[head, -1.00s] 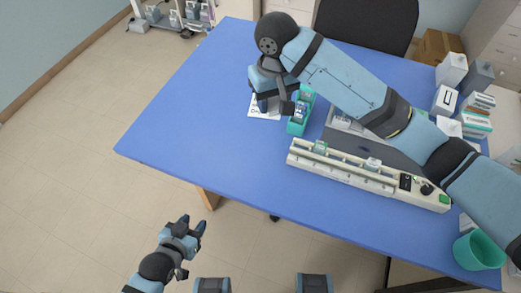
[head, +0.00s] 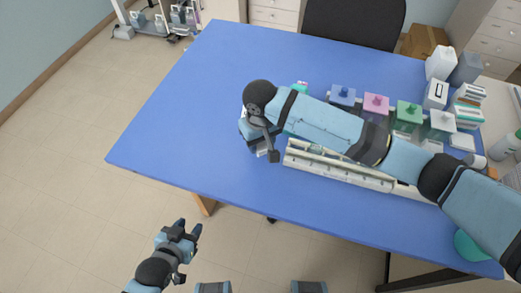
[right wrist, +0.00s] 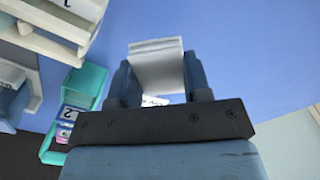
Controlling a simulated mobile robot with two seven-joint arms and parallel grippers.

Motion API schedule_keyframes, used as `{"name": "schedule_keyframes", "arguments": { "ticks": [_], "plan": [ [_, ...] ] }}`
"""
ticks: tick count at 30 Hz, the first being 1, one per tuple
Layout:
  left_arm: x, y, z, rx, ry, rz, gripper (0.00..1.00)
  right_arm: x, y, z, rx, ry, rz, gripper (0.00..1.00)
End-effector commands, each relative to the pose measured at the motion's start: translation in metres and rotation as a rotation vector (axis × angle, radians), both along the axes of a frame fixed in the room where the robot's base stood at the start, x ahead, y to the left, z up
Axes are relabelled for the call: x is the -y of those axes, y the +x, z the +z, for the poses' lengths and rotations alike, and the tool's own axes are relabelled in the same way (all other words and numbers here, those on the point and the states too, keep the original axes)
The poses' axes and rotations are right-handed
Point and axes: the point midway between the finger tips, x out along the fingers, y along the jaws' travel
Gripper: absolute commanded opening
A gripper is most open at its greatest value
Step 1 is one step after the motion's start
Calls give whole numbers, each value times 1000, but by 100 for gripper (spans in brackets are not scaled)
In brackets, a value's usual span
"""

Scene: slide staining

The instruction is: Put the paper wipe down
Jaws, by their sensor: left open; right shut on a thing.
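My right gripper (right wrist: 157,85) is shut on the paper wipe (right wrist: 157,62), a white folded piece standing out between the fingers in the right wrist view. In the head view my right gripper (head: 259,146) is low over the blue table (head: 190,110), left of the white staining rail's end. The wipe is mostly hidden there by the gripper; I cannot tell whether it touches the table. My left gripper (head: 187,231) is open and empty, off the table's front edge.
A teal tray (right wrist: 88,82) with labelled slides lies near the gripper. The white rail (head: 340,171) is at its right. Blue (head: 342,96), pink (head: 376,105) and green (head: 408,115) jars stand behind my right arm. The table's left side is clear.

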Motion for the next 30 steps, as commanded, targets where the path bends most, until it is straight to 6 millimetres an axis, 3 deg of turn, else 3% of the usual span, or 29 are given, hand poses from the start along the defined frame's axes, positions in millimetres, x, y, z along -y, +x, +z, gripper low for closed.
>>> {"name": "schedule_keyframes", "arguments": {
  "ticks": [5,13,24,25,28,30],
  "plan": [
    [0,0,0,0,1,1,43,0,0,-12,0,0,-1,15],
    [-1,1,2,3,0,2,43,0,0,-48,0,-1,-2,15],
    [-1,1,5,6,-1,2,43,0,0,-52,0,1,-1,15],
    [-1,1,5,6,-1,2,43,0,0,-52,0,1,-1,49],
    [-1,1,4,6,-1,2,43,0,0,-52,1,0,0,70],
    [-1,1,4,6,-1,2,43,0,0,-52,1,0,-1,70]
  ]
}}
